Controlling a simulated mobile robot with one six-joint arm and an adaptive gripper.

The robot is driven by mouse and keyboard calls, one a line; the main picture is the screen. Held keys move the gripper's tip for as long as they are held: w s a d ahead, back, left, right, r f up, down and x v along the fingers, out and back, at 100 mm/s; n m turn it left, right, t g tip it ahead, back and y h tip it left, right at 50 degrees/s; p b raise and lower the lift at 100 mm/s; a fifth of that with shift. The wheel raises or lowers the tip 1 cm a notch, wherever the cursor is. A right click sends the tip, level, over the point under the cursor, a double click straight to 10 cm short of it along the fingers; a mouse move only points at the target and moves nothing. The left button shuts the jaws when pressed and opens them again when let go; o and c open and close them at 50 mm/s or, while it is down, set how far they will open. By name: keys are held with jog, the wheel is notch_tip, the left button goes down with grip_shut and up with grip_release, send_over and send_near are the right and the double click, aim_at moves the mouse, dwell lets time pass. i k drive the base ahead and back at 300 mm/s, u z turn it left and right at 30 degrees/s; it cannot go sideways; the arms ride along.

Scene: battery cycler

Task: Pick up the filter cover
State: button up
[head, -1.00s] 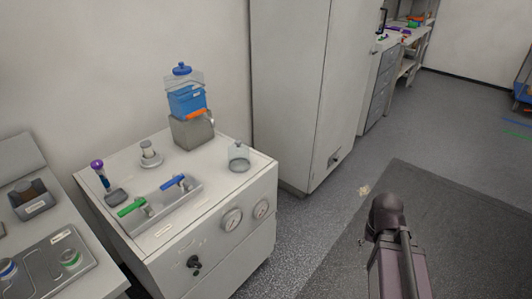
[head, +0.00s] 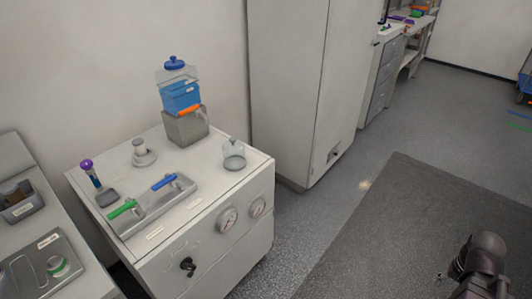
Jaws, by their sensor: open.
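No part is clearly marked as the filter cover. A clear, dome-like cover (head: 234,150) with a small knob stands upright on the right of the white cabinet's top (head: 205,187). A grey round fitting with a pale upright cylinder (head: 141,152) stands further back and left. Dark links of my arm show at the lower right, over the floor and well apart from the cabinet. My gripper's fingers do not show.
A blue tank (head: 181,97) with an orange tap stands on a grey block at the back. A shallow tray (head: 148,217) has green and blue handles. A purple-topped tool (head: 90,174) is at left.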

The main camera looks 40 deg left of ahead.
aim_at(234, 150)
jog(key=z, duration=0.2)
jog(key=k, duration=1.2)
jog(key=u, duration=1.65)
jog(key=i, duration=0.8)
jog(key=z, duration=0.15)
